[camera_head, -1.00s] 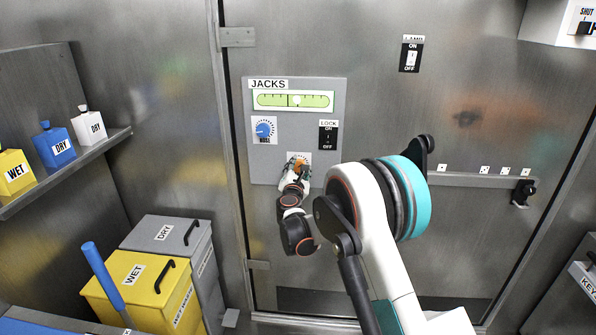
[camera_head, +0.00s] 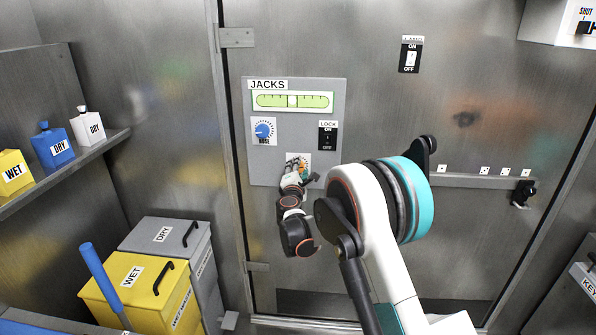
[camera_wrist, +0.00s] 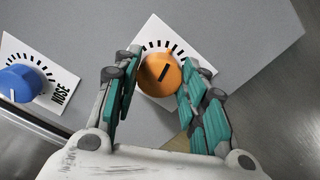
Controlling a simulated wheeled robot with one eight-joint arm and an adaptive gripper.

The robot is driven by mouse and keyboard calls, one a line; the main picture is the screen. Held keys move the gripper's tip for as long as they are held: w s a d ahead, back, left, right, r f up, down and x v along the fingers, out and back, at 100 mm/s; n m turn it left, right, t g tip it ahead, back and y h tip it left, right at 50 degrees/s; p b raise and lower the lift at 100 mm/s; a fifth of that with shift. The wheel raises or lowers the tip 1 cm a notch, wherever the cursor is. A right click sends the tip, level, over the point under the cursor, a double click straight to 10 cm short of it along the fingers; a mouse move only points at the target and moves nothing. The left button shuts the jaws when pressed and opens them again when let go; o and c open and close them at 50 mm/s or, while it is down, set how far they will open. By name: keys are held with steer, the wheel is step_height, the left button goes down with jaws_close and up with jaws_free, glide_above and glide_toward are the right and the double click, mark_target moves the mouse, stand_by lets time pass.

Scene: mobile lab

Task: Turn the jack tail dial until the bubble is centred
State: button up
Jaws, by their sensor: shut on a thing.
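The orange tail dial (camera_wrist: 160,76) sits on a white scale card on the jacks panel (camera_head: 260,170). My gripper (camera_wrist: 157,72) is shut on the dial, one finger on each side. In the head view my gripper (camera_head: 297,167) covers most of the dial and its label. The level vial (camera_head: 315,101) at the top of the panel is green. Its pale bubble (camera_head: 292,101) appears between the two middle marks.
The blue nose dial (camera_head: 263,130) is left of my gripper; it also shows in the wrist view (camera_wrist: 20,84). A black lock switch (camera_head: 327,136) is just above and right of my gripper. Yellow (camera_head: 115,272) and grey (camera_head: 150,235) bins stand at the lower left.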

steer(key=o, duration=1.1)
steer(key=shift+c, duration=0.2)
steer(key=s, duration=1.2)
steer(key=shift+a, duration=0.2)
